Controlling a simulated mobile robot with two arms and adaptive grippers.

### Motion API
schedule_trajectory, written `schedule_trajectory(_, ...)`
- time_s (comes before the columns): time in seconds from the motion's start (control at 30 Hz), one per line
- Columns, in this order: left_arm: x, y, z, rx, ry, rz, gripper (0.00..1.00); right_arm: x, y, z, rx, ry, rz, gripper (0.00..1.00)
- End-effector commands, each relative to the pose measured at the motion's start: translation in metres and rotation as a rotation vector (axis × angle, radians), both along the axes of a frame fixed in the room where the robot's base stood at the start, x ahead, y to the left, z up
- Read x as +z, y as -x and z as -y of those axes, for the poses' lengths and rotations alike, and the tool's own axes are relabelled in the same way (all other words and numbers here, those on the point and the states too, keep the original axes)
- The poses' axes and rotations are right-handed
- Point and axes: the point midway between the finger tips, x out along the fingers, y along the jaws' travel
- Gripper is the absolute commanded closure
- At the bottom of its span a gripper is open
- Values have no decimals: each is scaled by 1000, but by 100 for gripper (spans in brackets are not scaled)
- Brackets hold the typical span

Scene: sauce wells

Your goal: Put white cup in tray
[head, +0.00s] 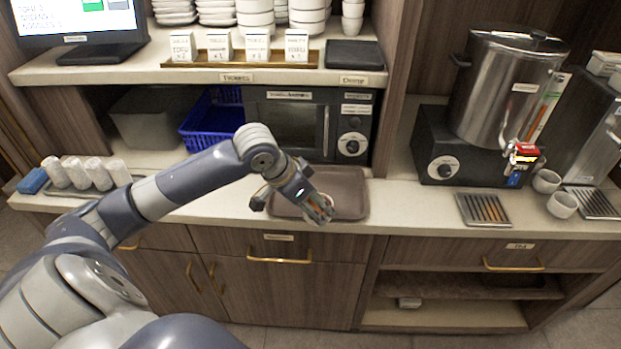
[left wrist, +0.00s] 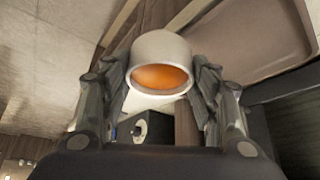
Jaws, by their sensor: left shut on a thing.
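My left gripper (head: 318,210) is shut on a white cup (left wrist: 161,46), with one finger on each side of it in the left wrist view (left wrist: 160,85). The cup has an orange inside, perhaps sauce. In the head view the gripper and cup are over the front part of the brown tray (head: 350,183), which lies on the counter below the microwave. The cup is mostly hidden by the fingers there. I cannot tell whether it touches the tray, whose corner also shows in the left wrist view (left wrist: 265,40). My right gripper is not in view.
Two more white cups (head: 562,205) stand at the right by a drip grate (head: 483,209). A steel urn (head: 507,85) stands behind them. The microwave (head: 305,122) is behind the tray. Rolled white towels (head: 97,172) lie at the left.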

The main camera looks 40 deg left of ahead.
Motion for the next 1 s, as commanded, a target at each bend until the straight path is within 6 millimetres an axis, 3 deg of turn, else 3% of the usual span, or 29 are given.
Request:
schedule_trajectory(0.2, -1, -42, -29, 2, 5, 1, 74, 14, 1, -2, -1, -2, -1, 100)
schedule_trajectory(0.53, -7, -94, -66, 0, 4, 1, 74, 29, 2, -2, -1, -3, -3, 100)
schedule_trajectory(0.8, -13, -110, -77, -5, 2, 0, 74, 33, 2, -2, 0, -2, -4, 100)
schedule_trajectory(1.0, -37, -109, -77, -4, 3, -2, 74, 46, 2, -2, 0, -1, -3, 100)
